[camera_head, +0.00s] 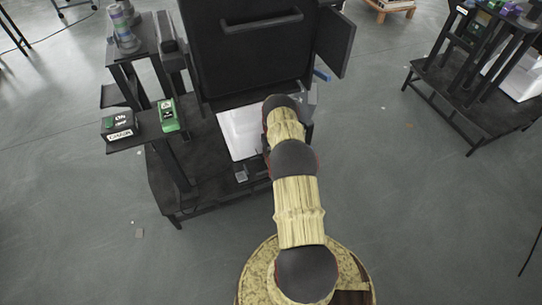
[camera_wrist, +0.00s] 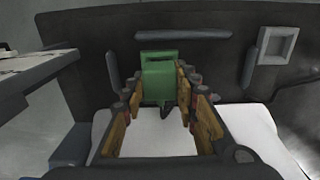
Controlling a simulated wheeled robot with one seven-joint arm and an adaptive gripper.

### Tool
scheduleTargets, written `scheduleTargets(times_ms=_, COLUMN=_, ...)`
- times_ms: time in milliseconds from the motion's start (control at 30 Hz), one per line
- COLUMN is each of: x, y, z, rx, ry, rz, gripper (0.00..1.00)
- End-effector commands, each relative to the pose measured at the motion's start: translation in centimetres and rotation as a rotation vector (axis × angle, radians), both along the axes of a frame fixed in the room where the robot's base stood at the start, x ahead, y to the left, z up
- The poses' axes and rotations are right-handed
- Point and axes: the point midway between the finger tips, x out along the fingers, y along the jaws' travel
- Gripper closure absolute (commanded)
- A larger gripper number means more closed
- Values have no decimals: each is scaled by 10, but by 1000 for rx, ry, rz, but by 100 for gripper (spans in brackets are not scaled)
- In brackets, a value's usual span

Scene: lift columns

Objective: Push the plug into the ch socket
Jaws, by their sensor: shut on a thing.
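In the wrist view, a green block-shaped thing (camera_wrist: 158,78), which I take to be the plug, sits between the fingertips of my gripper (camera_wrist: 157,92). The fingers bear on its two sides. A dark cord or stub shows under it. Beyond it is a dark panel; the block overlaps the panel in the picture, and I cannot tell whether they touch. A pale square frame (camera_wrist: 278,45) is on the panel at upper right; I cannot tell whether it is the ch socket. In the head view my arm hides the plug and most of my gripper.
A dark cabinet (camera_head: 250,55) with an open door (camera_head: 335,42) stands ahead. A white sheet or tray (camera_head: 240,132) lies below it. A green box (camera_head: 168,115) and a black box (camera_head: 118,126) sit on the left shelf. Another dark rack (camera_head: 470,90) stands at right. Floor between is clear.

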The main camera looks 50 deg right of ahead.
Motion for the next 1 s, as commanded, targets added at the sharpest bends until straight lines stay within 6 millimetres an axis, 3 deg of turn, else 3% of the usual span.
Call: scheduleTargets(times_ms=1000, x=0, y=0, z=-14, rx=0, ry=0, rz=0, gripper=93)
